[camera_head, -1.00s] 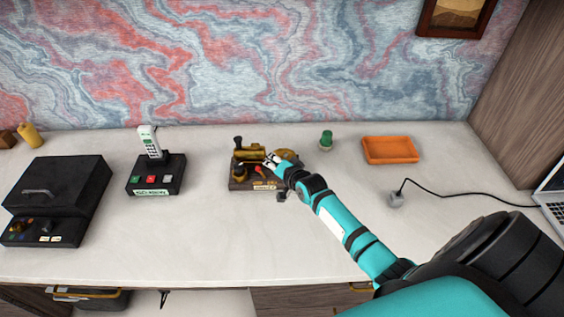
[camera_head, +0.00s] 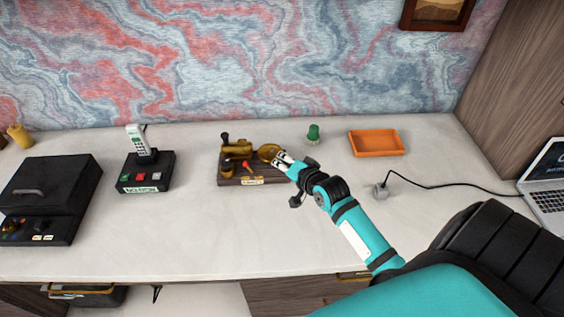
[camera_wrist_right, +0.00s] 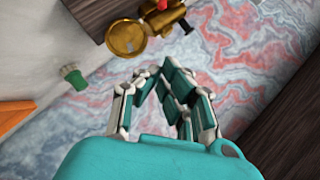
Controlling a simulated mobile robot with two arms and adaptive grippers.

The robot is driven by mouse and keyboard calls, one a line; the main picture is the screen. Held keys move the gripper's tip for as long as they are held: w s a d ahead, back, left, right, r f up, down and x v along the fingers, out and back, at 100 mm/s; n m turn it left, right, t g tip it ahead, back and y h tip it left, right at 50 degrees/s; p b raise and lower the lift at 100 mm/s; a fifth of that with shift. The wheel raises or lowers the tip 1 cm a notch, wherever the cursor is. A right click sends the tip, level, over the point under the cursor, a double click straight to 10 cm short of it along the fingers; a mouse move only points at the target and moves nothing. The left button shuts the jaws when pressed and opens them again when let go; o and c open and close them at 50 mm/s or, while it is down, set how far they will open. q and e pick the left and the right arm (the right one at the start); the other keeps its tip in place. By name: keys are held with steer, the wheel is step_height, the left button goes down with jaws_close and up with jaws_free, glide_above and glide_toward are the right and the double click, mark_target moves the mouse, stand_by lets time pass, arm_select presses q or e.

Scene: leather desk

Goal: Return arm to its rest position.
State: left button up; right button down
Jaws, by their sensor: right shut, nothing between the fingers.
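My right arm (camera_head: 355,232) is teal with black joints and reaches in from the lower right over the desk. My right gripper (camera_head: 282,158) is shut and empty, at the right end of a brass device on a dark wooden base (camera_head: 235,180). In the right wrist view the gripper's fingers (camera_wrist_right: 160,75) show in front, with the device's round brass dish (camera_wrist_right: 126,38) beyond them. I cannot tell from these views whether the fingers touch the device. My left gripper is not in view.
A green-topped object (camera_head: 313,132) and an orange tray (camera_head: 376,143) stand to the right of the device. A grey plug (camera_head: 381,191) with a cable lies by a laptop (camera_head: 545,185). A phone (camera_head: 145,170) and black case (camera_head: 50,195) stand left. The desk's front middle is clear.

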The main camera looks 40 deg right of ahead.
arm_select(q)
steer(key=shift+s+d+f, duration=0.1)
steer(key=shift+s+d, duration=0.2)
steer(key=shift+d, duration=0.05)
